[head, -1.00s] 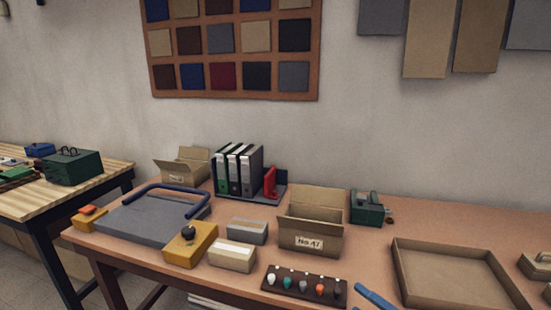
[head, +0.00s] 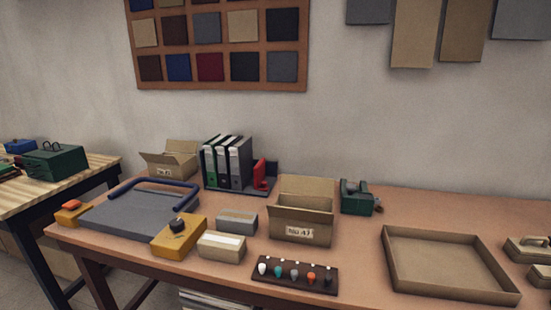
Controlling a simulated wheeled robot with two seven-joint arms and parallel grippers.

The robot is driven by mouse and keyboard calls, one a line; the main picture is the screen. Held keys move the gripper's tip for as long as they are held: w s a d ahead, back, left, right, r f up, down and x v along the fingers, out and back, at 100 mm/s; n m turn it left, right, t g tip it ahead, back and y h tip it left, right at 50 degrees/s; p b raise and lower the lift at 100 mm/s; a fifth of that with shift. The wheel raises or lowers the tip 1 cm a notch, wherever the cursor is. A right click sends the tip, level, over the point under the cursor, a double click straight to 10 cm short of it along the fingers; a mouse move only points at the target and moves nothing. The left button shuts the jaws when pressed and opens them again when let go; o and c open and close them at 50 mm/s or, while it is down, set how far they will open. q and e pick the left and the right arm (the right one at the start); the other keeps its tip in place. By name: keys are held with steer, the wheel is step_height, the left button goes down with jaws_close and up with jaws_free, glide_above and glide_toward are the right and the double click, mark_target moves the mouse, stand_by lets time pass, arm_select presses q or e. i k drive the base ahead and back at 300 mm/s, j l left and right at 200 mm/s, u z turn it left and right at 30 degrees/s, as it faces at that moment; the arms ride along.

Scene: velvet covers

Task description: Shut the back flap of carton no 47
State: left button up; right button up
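The carton no 47 (head: 302,232) stands on the table right of the middle, with its numbered label on the front wall. Its back flap (head: 305,189) stands up, raised behind the opening. The front edge of the carton hides most of its inside. Neither of my grippers shows in the head view, so I cannot see how they stand relative to the carton.
Two small boxes (head: 222,246) and a knob rack (head: 295,274) are in front and left. Binders (head: 228,163) and another open carton (head: 170,160) stand behind left. A green tape dispenser (head: 357,197) is close on the right, then a shallow tray (head: 402,281).

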mark_target(292, 184)
steer(key=i+l, duration=0.35)
steer(key=i, duration=0.15)
steer(key=i+l, duration=0.35)
steer(key=i, duration=0.15)
